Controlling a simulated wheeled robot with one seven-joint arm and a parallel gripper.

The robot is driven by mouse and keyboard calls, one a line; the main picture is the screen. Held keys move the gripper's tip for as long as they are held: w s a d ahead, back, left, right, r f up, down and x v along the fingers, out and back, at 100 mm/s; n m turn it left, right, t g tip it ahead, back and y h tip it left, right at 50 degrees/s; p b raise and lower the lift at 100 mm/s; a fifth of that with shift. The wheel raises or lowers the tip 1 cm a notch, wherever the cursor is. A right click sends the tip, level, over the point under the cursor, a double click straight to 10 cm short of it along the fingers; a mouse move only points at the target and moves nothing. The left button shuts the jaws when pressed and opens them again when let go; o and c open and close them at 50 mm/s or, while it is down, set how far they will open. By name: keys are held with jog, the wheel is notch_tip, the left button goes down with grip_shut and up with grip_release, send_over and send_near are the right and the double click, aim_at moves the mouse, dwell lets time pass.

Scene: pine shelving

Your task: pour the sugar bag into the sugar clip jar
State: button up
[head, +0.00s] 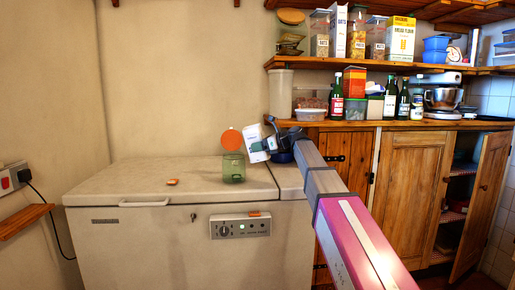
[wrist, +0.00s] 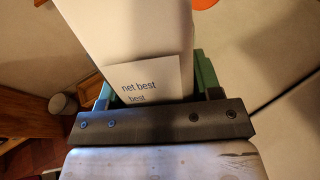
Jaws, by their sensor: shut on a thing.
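The sugar bag, a white packet (head: 257,156), is held by my gripper (head: 268,143) just right of the jar, above the white chest top. It looks slightly tilted. In the wrist view the bag (wrist: 125,28) fills the space between the green fingers of my gripper (wrist: 155,88), with a printed label facing the camera. The clip jar is green glass (head: 233,172) and stands upright on the chest. Its round orange lid (head: 232,140) is raised open above it. The lid's edge also shows in the wrist view (wrist: 205,3). The bag's mouth and the jar's contents cannot be made out.
The white chest freezer (head: 130,182) has free room left of the jar, apart from a small brown item (head: 173,182). Shelves (head: 390,68) with boxes and bottles stand behind. A cupboard door (head: 482,205) hangs open at right.

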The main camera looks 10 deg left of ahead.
jog(key=shift+w+a+h, duration=0.1)
jog(key=shift+a+h, duration=0.2)
jog(key=shift+a, duration=0.05)
jog(key=shift+d, duration=0.2)
jog(key=shift+d+f+h, duration=0.1)
jog(key=shift+f+h, duration=0.5)
jog(key=shift+f, duration=0.25)
jog(key=shift+d+f+g+h, duration=0.35)
jog(key=shift+f+h, duration=0.25)
jog(key=shift+h, duration=0.1)
